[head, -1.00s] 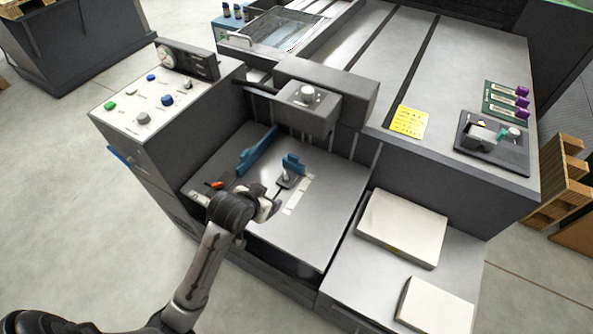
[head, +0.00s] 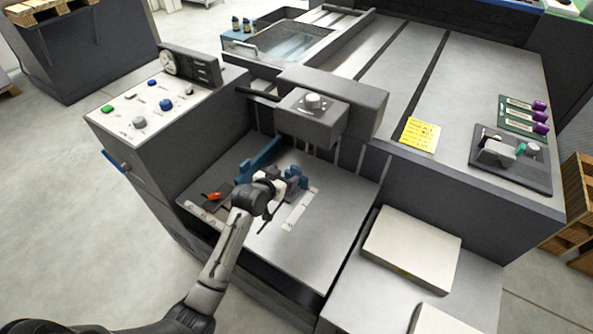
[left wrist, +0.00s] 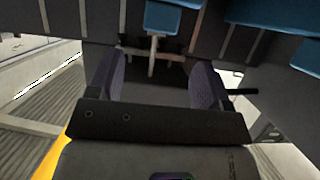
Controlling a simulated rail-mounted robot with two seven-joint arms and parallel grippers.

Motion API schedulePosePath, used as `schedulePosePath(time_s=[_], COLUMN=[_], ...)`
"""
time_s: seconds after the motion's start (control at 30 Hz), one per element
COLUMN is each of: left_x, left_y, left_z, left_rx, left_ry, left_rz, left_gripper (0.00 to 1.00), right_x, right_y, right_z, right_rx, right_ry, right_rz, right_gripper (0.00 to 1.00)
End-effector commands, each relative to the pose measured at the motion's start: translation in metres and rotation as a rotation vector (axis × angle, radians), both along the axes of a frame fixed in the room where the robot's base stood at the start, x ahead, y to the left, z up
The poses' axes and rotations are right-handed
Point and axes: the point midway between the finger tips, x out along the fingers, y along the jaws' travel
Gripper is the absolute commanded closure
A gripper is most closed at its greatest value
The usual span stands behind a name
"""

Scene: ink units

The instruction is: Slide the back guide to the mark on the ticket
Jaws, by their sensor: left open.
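A small blue guide block (head: 299,178) stands on the grey feed table (head: 323,230), beside a white scale strip (head: 300,208). A longer blue guide bar (head: 262,155) stands to its left; I cannot tell from labels which is the back guide. My left gripper (head: 284,188) is open at the small block and partly covers it. In the left wrist view, the two open fingers (left wrist: 157,78) have a pale stem between and beyond them, below a blue part (left wrist: 172,18). Contact is unclear. The yellow ticket (head: 420,134) lies on the machine top, its writing unreadable. My right gripper is out of view.
A grey housing with a knob (head: 313,102) overhangs the table's back. An orange-tipped lever (head: 211,196) is left of my gripper. A button panel (head: 140,107) stands at the left, a white paper stack (head: 412,251) at the right. The table's front right is clear.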

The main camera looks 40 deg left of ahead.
Motion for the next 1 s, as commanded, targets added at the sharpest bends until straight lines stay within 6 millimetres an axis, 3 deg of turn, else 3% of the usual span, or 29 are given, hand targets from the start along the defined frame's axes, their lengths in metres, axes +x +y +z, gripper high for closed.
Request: schedulePosePath(time_s=[0.2, 0.43, 0.63, 1.0], left_x=[0.037, 0.064, 0.075, 0.077], left_y=[0.005, 0.008, 0.010, 0.010], left_z=[-0.019, -0.029, -0.032, -0.032], left_rx=[-0.001, -0.001, 0.001, 0.001], left_ry=[0.000, 0.000, 0.001, 0.001], left_rz=[0.000, 0.001, 0.001, 0.000], left_gripper=[0.28, 0.28, 0.28, 0.28], right_x=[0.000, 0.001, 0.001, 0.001], right_y=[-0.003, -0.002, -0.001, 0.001], right_z=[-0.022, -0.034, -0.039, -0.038], right_rx=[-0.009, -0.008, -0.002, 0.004], right_ry=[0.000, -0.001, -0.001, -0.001], right_rz=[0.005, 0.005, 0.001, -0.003], right_gripper=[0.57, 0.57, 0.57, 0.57])
